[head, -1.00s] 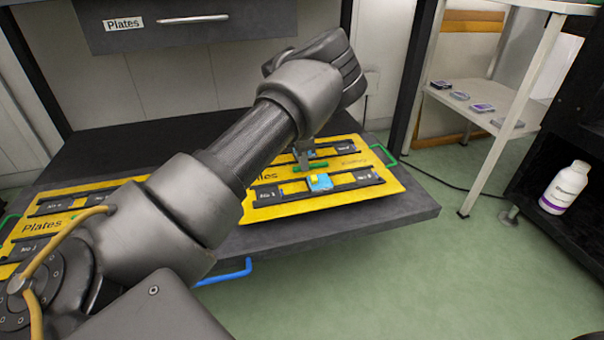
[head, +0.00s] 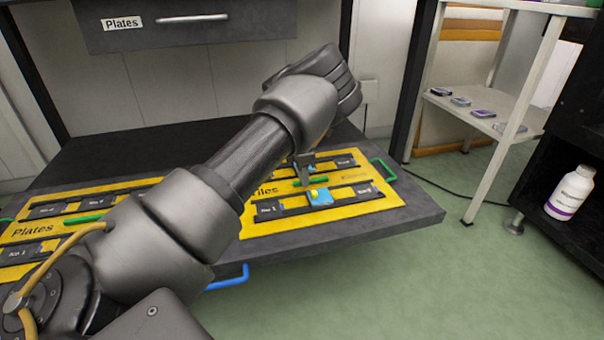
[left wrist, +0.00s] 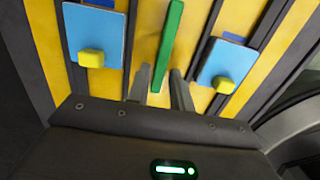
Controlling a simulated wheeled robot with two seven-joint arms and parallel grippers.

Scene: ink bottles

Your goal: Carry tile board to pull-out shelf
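The tile board (head: 348,211) is yellow with dark rails, dark labels and blue tiles (head: 320,196) with yellow knobs. It is level at the right part of the dark pull-out shelf (head: 415,214). I cannot tell if it rests there or is just above. My left gripper (head: 306,178) points down at the board's middle, shut on its green grip bar. In the left wrist view the fingers (left wrist: 162,78) stand on both sides of the green bar (left wrist: 171,35), between two blue tiles. My forearm hides part of the board's left side. My right gripper is out of view.
A yellow plates board (head: 30,232) lies on the shelf's left side. A blue handle (head: 232,277) is at the shelf's front. A drawer (head: 240,32) labelled Plates hangs above. A white bottle (head: 570,193) and a white side rack (head: 490,118) stand at right. Green floor is open in front.

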